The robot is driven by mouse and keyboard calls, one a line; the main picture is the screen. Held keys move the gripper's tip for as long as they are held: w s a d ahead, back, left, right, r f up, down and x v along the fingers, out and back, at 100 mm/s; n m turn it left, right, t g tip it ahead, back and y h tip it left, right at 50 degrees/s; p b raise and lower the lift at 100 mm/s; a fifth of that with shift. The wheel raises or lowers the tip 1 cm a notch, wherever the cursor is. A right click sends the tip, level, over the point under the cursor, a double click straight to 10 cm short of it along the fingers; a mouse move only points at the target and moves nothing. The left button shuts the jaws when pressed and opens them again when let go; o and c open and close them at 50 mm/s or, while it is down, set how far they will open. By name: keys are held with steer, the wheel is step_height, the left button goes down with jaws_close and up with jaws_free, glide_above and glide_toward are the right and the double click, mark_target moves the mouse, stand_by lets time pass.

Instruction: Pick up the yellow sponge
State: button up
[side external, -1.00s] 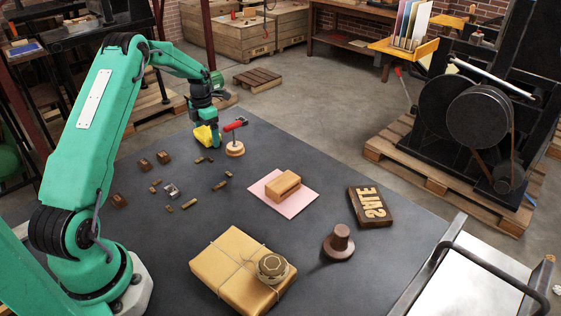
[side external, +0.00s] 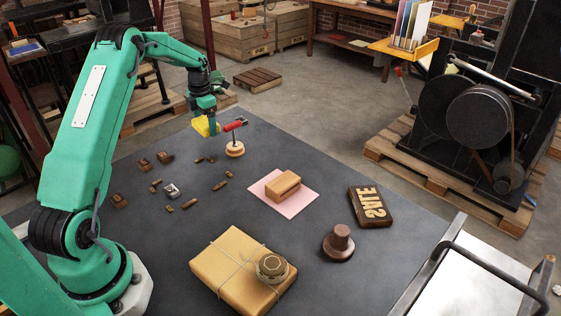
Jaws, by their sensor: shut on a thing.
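The yellow sponge (side external: 203,127) is at the far end of the dark table, raised above its surface. My gripper (side external: 207,119) is shut on the sponge and holds it up. The arm partly covers the sponge. The sponge is just left of a red-handled tool on a round wooden base.
The red-handled tool (side external: 234,138) stands close to the right of my gripper. Several small brown blocks (side external: 165,157) lie nearer. A wooden block (side external: 282,186) rests on pink paper (side external: 302,203). A wrapped parcel (side external: 225,270), a brown knobbed piece (side external: 340,243) and a lettered block (side external: 370,207) lie nearer.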

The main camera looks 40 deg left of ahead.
mark_target(205, 121)
steer(key=shift+r, duration=3.1)
steer(key=shift+r, duration=0.1)
